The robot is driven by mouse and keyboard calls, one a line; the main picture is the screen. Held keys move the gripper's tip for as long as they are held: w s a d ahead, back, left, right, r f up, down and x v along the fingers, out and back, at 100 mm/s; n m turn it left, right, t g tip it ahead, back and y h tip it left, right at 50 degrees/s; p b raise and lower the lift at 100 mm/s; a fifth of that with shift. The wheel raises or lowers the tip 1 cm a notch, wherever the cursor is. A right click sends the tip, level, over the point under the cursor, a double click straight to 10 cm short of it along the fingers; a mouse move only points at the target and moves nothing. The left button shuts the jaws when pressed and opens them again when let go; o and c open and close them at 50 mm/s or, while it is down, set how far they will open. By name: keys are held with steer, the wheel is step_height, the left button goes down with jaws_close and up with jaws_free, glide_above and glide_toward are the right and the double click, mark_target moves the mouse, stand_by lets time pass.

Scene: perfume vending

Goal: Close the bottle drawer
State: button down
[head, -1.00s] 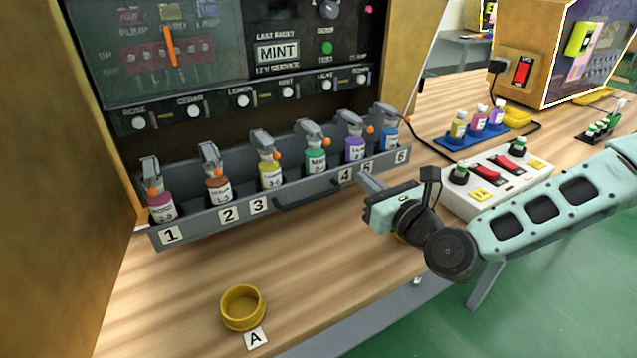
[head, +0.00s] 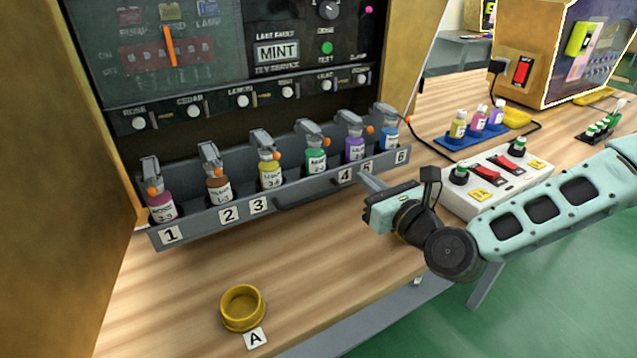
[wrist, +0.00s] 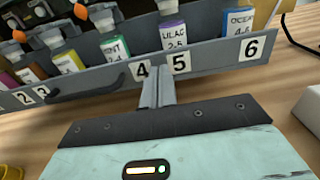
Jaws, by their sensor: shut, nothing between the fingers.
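The grey bottle drawer (head: 190,232) sticks out from the front of the machine above the table. It holds a row of several coloured bottles with grey spray heads, and number labels 1 to 6 mark its front. A dark handle (head: 308,194) is at the middle of the front; it also shows in the wrist view (wrist: 88,88). My gripper (head: 367,181) is shut and empty, right of the handle. In the wrist view its closed fingertips (wrist: 157,80) are at the drawer front just below labels 4 and 5. I cannot tell whether they touch it.
A yellow cup (head: 243,308) stands on the table near label A (head: 255,338). A white switch box (head: 490,180) is right of the drawer, close to my arm. A blue tray (head: 470,138) of small bottles stands behind it. The table before the drawer's left half is mostly clear.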

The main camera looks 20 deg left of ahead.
mark_target(345, 161)
steer(key=shift+a, duration=0.1)
steer(key=shift+b+x, duration=0.75)
steer(key=shift+x, duration=3.2)
steer(key=shift+b+x, duration=2.3)
steer(key=shift+x, duration=3.5)
steer(key=shift+v, duration=6.1)
